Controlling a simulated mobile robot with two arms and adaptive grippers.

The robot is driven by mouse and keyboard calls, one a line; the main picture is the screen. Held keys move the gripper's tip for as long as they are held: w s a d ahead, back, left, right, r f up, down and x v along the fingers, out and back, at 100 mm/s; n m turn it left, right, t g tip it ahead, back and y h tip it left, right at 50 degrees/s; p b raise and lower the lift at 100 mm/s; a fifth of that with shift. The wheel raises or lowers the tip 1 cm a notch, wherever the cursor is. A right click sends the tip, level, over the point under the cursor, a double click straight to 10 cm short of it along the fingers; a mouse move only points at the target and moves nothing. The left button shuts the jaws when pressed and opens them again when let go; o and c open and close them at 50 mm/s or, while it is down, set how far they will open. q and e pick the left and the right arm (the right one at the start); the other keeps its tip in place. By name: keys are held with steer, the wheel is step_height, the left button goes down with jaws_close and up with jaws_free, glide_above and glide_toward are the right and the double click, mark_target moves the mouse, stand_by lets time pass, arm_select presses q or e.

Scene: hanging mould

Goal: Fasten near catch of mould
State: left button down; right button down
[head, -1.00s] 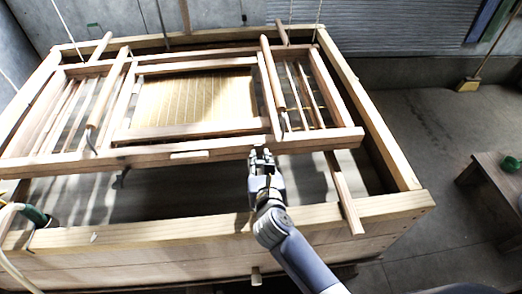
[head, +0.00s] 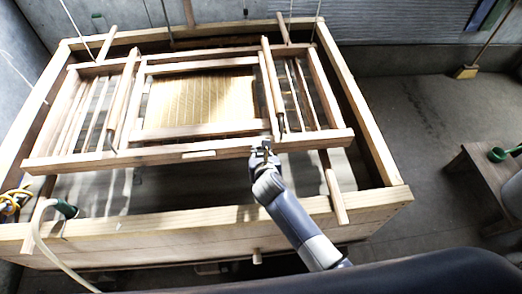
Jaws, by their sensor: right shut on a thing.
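The mould (head: 200,152) is a wooden frame with a ribbed yellowish screen (head: 200,100) in its middle. It hangs on cords over a large wooden vat. My right gripper (head: 263,147) is at the mould's near rail, right of its middle. It is shut on a small brass-coloured part, which looks like the near catch (head: 267,157); the fingers hide most of it. I cannot tell from this view how the catch sits against the rail. My left gripper is not in view.
The vat's near rim (head: 150,222) runs below my right arm. A wooden bar (head: 335,197) crosses that rim at the right. A hose with a green end (head: 66,208) lies over the rim at the left. A small table (head: 480,165) with a green object (head: 497,155) stands at the right.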

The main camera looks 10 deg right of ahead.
steer(key=shift+f, duration=0.15)
stand_by(0.3)
steer(key=c, duration=1.6)
jaws_free()
steer(key=shift+o, duration=0.8)
steer(key=v, duration=1.2)
steer(key=shift+w, duration=0.1)
